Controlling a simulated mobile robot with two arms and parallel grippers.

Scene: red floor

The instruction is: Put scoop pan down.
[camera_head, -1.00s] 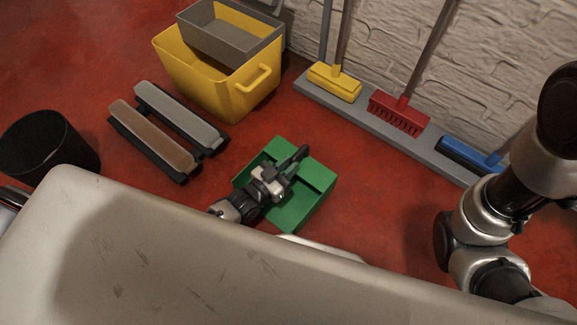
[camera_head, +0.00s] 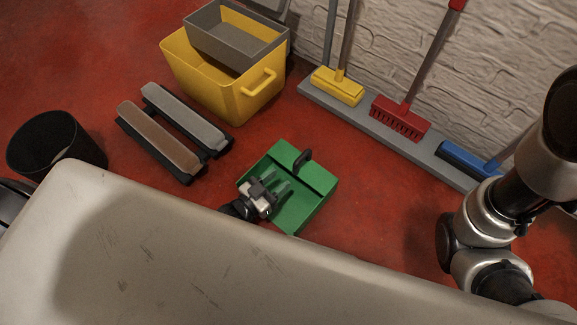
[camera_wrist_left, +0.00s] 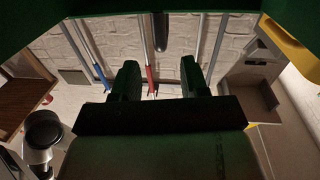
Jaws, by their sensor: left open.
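The green scoop pan (camera_head: 313,205) rests on the red floor, beyond the pale surface in front of me. Its dark handle (camera_head: 302,158) stands at its upper side. My left gripper (camera_head: 282,190) is open and empty over the pan's left part, apart from the handle. In the left wrist view, the two dark fingers (camera_wrist_left: 158,72) are spread. The handle tip (camera_wrist_left: 160,32) shows beyond them, and green parts of the pan (camera_wrist_left: 60,8) frame the top. My right arm shows at the right edge of the head view, but its gripper is out of view.
A yellow bucket (camera_head: 212,88) with a grey insert stands at the upper left. Two long brush heads (camera_head: 160,140) and a black bin (camera_head: 55,142) are at the left. Brooms stand on a grey ledge (camera_head: 360,122) along the brick wall. Floor right of the pan is clear.

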